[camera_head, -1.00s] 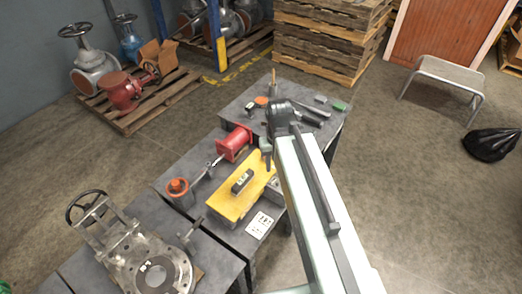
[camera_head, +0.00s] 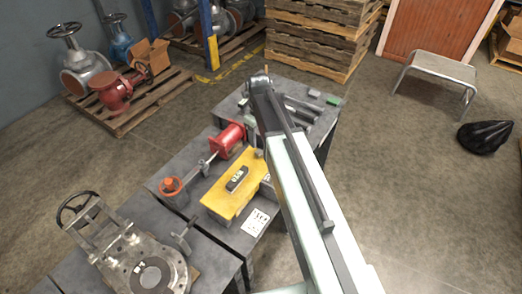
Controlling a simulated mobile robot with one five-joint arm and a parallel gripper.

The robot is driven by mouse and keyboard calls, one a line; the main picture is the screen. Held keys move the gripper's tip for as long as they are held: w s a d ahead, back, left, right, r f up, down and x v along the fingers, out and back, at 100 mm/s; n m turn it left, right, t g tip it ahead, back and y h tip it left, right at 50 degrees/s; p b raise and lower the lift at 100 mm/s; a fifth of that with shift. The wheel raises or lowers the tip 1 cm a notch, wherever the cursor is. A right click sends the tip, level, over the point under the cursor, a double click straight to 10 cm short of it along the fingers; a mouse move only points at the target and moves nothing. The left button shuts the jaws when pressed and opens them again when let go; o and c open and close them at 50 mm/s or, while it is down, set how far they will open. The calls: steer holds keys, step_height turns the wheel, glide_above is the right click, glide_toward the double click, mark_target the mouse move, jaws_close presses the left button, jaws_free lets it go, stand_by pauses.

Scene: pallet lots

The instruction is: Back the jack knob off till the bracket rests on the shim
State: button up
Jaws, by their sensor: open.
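An orange knob (camera_head: 171,186) sits at the near end of a thin rod that runs to a red cylinder-shaped body (camera_head: 229,138) on the grey bench. A yellow block (camera_head: 222,203) lies beside it, with a small dark device (camera_head: 237,179) on top. A metal valve body (camera_head: 150,268) with a bracket-like frame and black handwheel (camera_head: 76,209) lies at the near left. I cannot tell which parts are the task's bracket and shim. My gripper (camera_head: 251,119) is small in view near the far part of the bench, partly hidden by my arm, apart from the orange knob.
A white printed card (camera_head: 255,221) lies near the bench edge. A T-shaped handle (camera_head: 185,233) stands beside the valve body. Dark tools (camera_head: 301,108) and a green item (camera_head: 332,99) lie at the bench's far end. A metal stool (camera_head: 438,70) and black bag (camera_head: 484,137) stand right, on open floor.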

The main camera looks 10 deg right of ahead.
mark_target(260, 151)
step_height(260, 151, down, 8)
steer(key=b, duration=0.8)
steer(key=shift+r, duration=0.1)
jaws_close()
steer(key=shift+d, duration=0.3)
steer(key=shift+a, duration=0.15)
